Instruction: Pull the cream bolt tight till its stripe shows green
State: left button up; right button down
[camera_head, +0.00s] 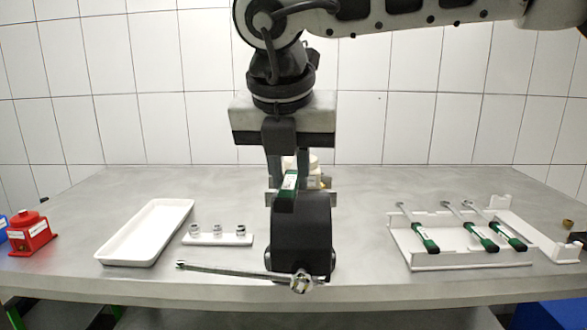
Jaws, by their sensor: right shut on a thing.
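My right gripper (287,180) hangs from the top of the head view, pointing down at the middle of the bench. It is shut on a green-handled tool (289,184) with a white label. The tool's far end is hidden. Directly below and in front is a dark rounded body (301,232) with a metal hex-like part (301,284) low at its front. A cream part (313,165) shows partly behind the gripper. I cannot make out the cream bolt or the colour of a stripe. My left gripper is out of view.
At left are a white tray (104,252), a strip with three sockets (230,241) and a red box (32,238). At right, a white rack (450,258) holds three green-handled tools. Bare bench (365,220) lies between.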

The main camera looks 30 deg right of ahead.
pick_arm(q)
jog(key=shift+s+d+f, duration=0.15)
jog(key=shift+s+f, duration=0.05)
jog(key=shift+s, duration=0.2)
pick_arm(e)
jog(key=shift+w+a+r, duration=0.15)
jog(key=shift+a+r, duration=0.05)
jog(key=shift+r+p, duration=0.5)
jog(key=shift+r, duration=0.15)
jog(key=shift+w+a+r+p, duration=0.1)
jog(key=shift+a+r+p, duration=0.1)
jog(key=shift+r+p, duration=0.15)
jog(key=shift+d+r, duration=0.2)
jog(key=shift+r, duration=0.2)
jog(key=shift+r+p, duration=0.7)
jog(key=shift+p, duration=0.05)
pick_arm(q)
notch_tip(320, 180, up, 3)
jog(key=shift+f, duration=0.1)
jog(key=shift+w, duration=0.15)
